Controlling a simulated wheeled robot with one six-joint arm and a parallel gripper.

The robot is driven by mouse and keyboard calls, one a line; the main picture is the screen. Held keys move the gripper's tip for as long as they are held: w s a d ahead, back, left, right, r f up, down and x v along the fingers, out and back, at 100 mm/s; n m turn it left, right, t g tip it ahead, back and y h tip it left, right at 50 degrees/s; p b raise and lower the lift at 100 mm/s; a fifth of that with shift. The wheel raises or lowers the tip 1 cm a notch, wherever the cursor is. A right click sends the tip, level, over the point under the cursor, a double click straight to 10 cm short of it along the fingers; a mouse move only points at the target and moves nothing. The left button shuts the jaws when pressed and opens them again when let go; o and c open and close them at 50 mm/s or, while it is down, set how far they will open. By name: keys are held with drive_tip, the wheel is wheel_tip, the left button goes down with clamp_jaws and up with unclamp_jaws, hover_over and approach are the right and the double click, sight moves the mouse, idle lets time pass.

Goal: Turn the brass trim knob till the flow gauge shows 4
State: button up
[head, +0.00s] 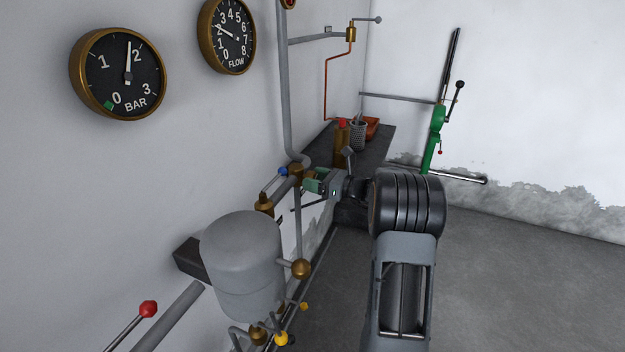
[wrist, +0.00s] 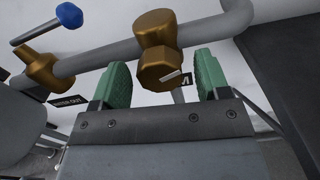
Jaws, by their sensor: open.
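The brass trim knob (wrist: 158,72) is a faceted cap with a pale pointer mark, on a brass body (wrist: 155,28) on the grey pipe. In the wrist view it sits between the green fingers of my gripper (wrist: 161,77), which is open with gaps visible at both sides. In the head view my gripper (head: 318,182) is at the pipe beside the brass fitting (head: 296,170); the knob's face cannot be made out there. The flow gauge (head: 228,36) is on the wall at upper left, its needle pointing near 2.
The BAR gauge (head: 119,74) reads just under 2. A blue-handled valve (wrist: 69,16) is left of the knob. A grey tank (head: 243,262) and a red-tipped lever (head: 148,309) are nearer. A dark bench (head: 377,146) holds a bottle and a cup. Floor at right is clear.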

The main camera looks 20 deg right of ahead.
drive_tip(key=shift+w+a, duration=0.2)
drive_tip(key=c, duration=0.9)
